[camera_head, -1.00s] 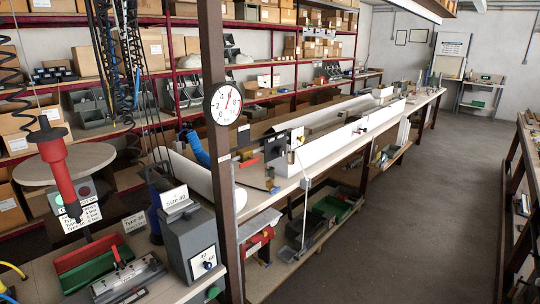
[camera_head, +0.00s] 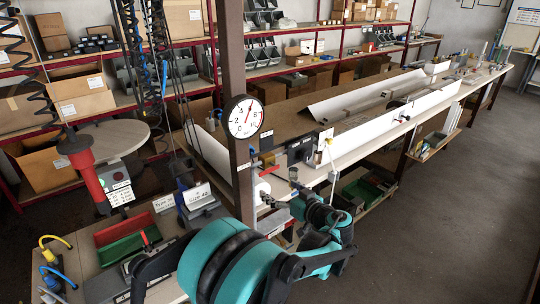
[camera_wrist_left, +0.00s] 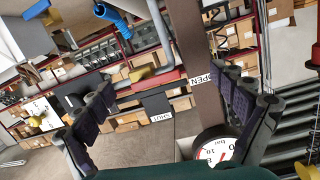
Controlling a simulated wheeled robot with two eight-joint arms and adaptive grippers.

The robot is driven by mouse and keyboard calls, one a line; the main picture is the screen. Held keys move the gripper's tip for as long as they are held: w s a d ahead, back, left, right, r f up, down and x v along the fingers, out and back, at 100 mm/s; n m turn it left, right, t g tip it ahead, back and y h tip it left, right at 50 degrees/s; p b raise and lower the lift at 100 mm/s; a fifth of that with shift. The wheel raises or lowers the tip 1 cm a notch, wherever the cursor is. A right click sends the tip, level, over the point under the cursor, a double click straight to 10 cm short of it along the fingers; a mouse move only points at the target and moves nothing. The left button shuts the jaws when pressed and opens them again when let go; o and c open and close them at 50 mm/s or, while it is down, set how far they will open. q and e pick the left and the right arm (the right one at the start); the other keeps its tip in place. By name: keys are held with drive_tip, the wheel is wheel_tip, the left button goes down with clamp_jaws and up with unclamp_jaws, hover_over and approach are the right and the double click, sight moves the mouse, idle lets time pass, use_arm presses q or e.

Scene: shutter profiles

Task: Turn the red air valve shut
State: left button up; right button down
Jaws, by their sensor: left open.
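The air valve's red handle (camera_wrist_left: 150,83) shows in the left wrist view as a red bar across the end of a grey pipe, between an OPEN label (camera_wrist_left: 203,79) and a SHUT label (camera_wrist_left: 160,117). In the head view the red handle (camera_head: 268,170) is small, beside the dark post below the gauge. My left gripper (camera_head: 276,190) is in front of the valve area in the head view. In the left wrist view its dark fingers (camera_wrist_left: 165,88) are wide apart, with the red handle beyond, between them in the picture. No contact is visible. My right gripper is out of view.
A round gauge (camera_head: 245,117) is fixed to the dark upright post (camera_head: 231,60), close to the valve. The long bench (camera_head: 385,115) carries white profiles behind. A red pendant (camera_head: 85,175) hangs at left. The floor (camera_head: 440,220) at right is clear.

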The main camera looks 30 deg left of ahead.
sight(270, 169)
use_arm(q)
drive_tip(key=w+a, duration=0.1)
drive_tip(key=a, duration=0.1)
drive_tip(key=w+a+r+n+y, duration=0.1)
drive_tip(key=w+a, duration=0.1)
drive_tip(key=w+a+r+n+y, duration=0.1)
drive_tip(key=w+a, duration=0.1)
drive_tip(key=shift+w+a+r+p, duration=0.1)
drive_tip(key=shift+a+r+p, duration=0.15)
drive_tip(key=shift+p, duration=0.1)
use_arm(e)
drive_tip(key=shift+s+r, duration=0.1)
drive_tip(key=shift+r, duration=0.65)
use_arm(q)
drive_tip(key=c, duration=1.7)
